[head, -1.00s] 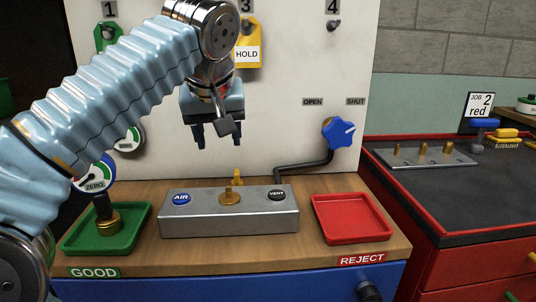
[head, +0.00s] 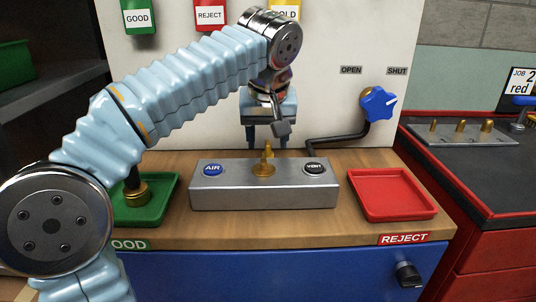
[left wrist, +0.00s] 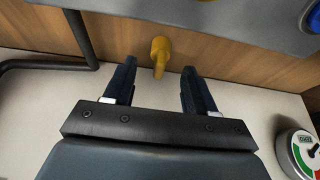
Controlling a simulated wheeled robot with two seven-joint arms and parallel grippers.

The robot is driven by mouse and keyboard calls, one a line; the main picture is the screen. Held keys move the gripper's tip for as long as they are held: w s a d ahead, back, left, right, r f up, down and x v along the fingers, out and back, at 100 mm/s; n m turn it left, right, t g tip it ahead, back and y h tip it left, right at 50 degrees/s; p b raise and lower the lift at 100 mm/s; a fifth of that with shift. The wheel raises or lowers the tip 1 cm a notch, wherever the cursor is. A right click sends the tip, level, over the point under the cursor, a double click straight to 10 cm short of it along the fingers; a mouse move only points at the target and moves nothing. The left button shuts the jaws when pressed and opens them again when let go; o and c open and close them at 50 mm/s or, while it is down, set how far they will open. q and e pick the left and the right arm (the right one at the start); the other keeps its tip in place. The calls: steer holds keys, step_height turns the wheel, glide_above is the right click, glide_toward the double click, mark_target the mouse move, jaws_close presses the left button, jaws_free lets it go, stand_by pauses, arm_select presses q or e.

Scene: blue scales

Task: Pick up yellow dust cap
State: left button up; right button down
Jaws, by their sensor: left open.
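The yellow dust cap (head: 268,147) shows just behind the grey block (head: 225,196), partly hidden by the brass fitting (head: 263,169) on the block's top. In the left wrist view the cap (left wrist: 160,48) is a small yellow knob beside the block, over the wooden bench. My left gripper (head: 267,143) points down behind the block. In the wrist view its two fingers are apart, one on each side of the cap's near end, with gaps showing (left wrist: 158,68). It holds nothing. My right gripper is not in view.
The block carries AIR (head: 213,169) and VENT (head: 314,168) buttons. A black pipe (head: 335,139) runs to a blue star knob (head: 379,103). A white panel (head: 335,50) rises behind.

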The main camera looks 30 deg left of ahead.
arm_select(q)
steer(key=x, duration=0.3)
steer(key=shift+r, duration=0.1)
jaws_close()
